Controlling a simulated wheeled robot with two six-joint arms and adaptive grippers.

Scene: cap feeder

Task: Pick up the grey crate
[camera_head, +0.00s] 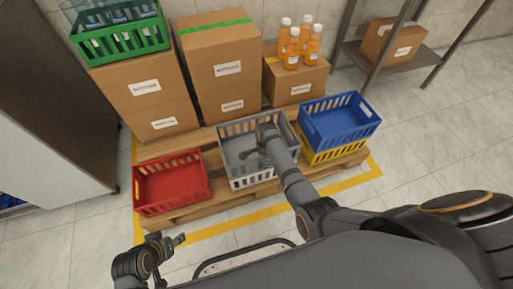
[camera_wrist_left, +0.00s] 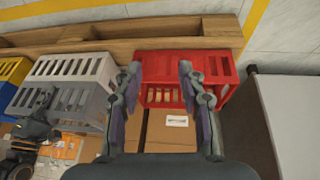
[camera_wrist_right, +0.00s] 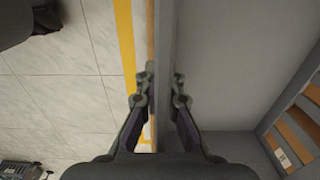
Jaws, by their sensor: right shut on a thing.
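My left gripper (camera_head: 180,240) is open and empty, low in front of the pallet. In the left wrist view its fingers (camera_wrist_left: 159,72) stand apart.
The blue crate sits on a yellow crate (camera_head: 333,153). Cardboard boxes (camera_head: 220,55) stand behind, with a green crate (camera_head: 125,40) and orange bottles (camera_head: 292,45) on top. A metal shelf (camera_head: 410,63) is at the back right. Tiled floor in front of the pallet (camera_head: 185,212) is clear.

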